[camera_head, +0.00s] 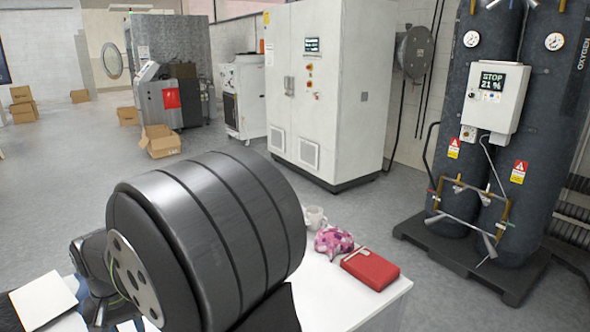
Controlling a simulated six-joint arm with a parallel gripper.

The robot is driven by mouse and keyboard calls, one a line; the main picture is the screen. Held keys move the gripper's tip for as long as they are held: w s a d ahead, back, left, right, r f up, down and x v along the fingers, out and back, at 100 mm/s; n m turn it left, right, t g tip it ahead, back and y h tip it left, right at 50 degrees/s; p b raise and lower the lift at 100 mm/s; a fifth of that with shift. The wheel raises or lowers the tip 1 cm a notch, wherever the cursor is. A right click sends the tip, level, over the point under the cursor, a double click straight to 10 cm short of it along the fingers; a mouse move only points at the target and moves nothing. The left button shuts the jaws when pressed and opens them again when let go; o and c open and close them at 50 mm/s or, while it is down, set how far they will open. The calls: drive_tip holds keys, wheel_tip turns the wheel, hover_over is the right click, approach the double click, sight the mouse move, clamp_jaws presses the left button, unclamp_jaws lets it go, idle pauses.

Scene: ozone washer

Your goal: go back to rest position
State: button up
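My gripper is not in view. A large dark grey ringed cylinder, which looks like a part of my own arm, fills the lower left and middle of the view, close to the camera. It hides much of the white table (375,312) behind it. On the visible right part of the table are a red box-like item (370,268), a pink patterned cloth-like item (333,241) and a white mug (315,217) close together.
Two dark tanks (475,120) with a control box (496,98) reading "STOP 21 %" stand on a dark base at right. A tall white cabinet (338,90) stands behind the table. Cardboard boxes (160,141) lie on the open grey floor at left.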

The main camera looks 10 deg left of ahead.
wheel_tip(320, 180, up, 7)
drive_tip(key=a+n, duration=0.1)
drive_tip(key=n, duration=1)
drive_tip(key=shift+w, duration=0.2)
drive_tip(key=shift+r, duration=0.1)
